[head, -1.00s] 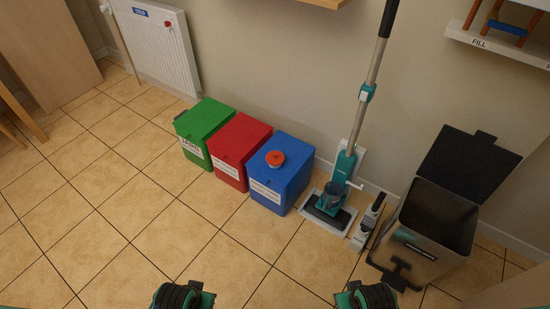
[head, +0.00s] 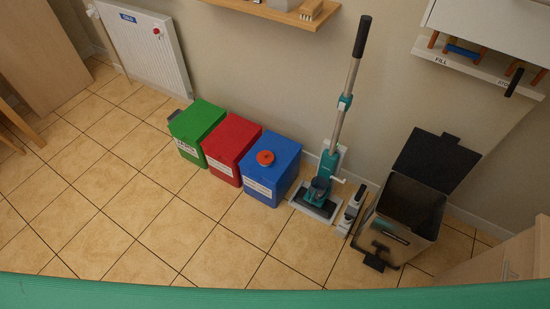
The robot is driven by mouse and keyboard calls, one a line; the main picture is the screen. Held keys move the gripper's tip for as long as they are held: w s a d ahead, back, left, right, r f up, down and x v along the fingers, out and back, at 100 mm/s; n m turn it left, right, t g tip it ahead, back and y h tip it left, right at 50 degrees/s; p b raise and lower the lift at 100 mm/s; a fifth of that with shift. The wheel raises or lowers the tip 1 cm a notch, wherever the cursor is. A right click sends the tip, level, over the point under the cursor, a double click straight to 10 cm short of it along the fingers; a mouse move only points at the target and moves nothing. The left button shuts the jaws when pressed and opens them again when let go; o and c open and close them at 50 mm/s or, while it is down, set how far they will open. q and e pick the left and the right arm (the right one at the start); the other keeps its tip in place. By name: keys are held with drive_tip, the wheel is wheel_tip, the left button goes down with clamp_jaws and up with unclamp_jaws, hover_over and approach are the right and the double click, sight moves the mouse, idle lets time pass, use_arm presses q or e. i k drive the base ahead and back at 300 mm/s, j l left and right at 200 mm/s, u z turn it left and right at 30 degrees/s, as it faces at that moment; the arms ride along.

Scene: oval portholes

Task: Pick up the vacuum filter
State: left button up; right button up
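A round orange-red piece with a darker centre (head: 265,158), which looks like the vacuum filter, lies on top of the blue bin (head: 261,189). The upright vacuum (head: 325,184), teal and grey with a long handle, stands on a pale base against the wall, to the right of the blue bin. Neither of my grippers shows in the head view, and nothing touches the round piece.
A red bin (head: 226,164) and a green bin (head: 186,150) stand left of the blue one. An open-lidded pedal bin (head: 409,214) stands right of the vacuum. A wall shelf (head: 283,13) hangs above. The tiled floor (head: 140,215) in front is clear. A green band crosses the bottom.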

sight(266, 158)
drive_tip(key=i+j+z, duration=0.2)
drive_tip(key=z, duration=0.25)
drive_tip(key=i+j+z, duration=0.15)
drive_tip(key=j+z, duration=0.25)
drive_tip(key=i+j+z, duration=0.1)
drive_tip(key=j+z, duration=0.35)
drive_tip(key=l, duration=0.1)
